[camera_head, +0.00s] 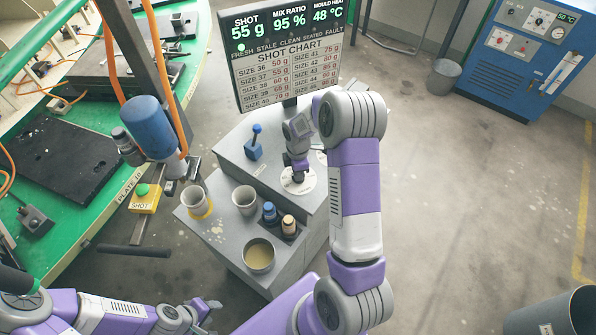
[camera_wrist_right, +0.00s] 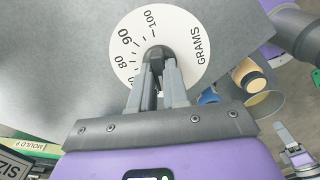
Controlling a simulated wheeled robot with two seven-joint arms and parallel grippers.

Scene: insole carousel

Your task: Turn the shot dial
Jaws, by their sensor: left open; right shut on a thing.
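The shot dial (camera_head: 309,184) is a white disc on the sloped grey console, partly hidden by my right arm. In the right wrist view the dial (camera_wrist_right: 194,35) shows the word GRAMS and marks including 80, 90 and 100. My right gripper (camera_head: 298,171) is over its centre. In the wrist view my right gripper (camera_wrist_right: 158,66) is shut on the dark centre knob (camera_wrist_right: 157,52). The screen (camera_head: 285,55) reads SHOT 55 g, MIX RATIO 95 % and MOULD HEAT 48 °C, above a shot chart. My left gripper (camera_head: 208,308) is open and empty at the lower left, away from the dial.
A blue lever (camera_head: 254,145) stands left of the dial. Cups (camera_head: 245,200), small bottles (camera_head: 270,212) and a tin of tan liquid (camera_head: 259,255) stand in front. A yellow SHOT button box (camera_head: 146,198) and the green carousel (camera_head: 75,225) are at left.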

